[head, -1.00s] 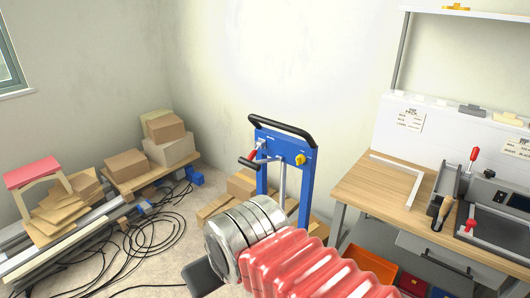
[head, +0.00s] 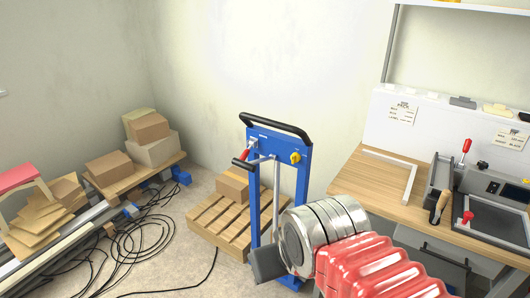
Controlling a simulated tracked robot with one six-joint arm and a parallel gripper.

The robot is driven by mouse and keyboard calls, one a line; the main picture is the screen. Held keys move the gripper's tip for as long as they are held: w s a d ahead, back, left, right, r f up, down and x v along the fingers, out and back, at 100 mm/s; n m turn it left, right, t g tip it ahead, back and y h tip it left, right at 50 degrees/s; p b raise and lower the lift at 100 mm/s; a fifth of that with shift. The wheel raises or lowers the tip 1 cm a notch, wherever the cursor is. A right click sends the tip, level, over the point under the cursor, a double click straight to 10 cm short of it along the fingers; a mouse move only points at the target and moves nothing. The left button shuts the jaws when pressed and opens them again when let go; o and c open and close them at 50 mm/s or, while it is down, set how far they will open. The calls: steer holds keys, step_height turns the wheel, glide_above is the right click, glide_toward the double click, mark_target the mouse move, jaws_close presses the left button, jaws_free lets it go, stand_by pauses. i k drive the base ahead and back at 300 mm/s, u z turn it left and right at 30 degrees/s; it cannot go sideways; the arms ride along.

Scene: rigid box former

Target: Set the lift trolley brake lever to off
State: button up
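The blue lift trolley (head: 276,148) stands upright in the middle of the head view, with a black push handle (head: 275,128) on top. A small red-handled lever (head: 245,154) sits at the upper left of its frame, just above a black grip (head: 241,163). A yellow knob (head: 295,157) is on the right of the panel. The lettering is too small to read, so which control is the brake is not certain. My gripper (head: 268,264) shows as a dark grey plate low in front of the trolley, below and apart from the levers. My wrist hides the rest of it.
A wooden pallet (head: 215,219) with a cardboard box (head: 232,184) stands behind the trolley. Black cables (head: 130,245) lie on the floor at left, near stacked boxes (head: 152,145). A workbench (head: 376,188) with a red-handled machine stands at right.

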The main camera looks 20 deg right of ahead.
mark_target(243, 157)
steer(key=z, duration=0.55)
steer(key=k, duration=0.8)
steer(key=z, duration=0.55)
steer(key=k, duration=0.55)
steer(key=u, duration=0.25)
steer(key=i, duration=0.7)
steer(key=u, duration=0.9)
steer(key=i, duration=0.55)
steer(key=u, duration=0.65)
steer(key=i, duration=0.6)
steer(key=u, duration=0.3)
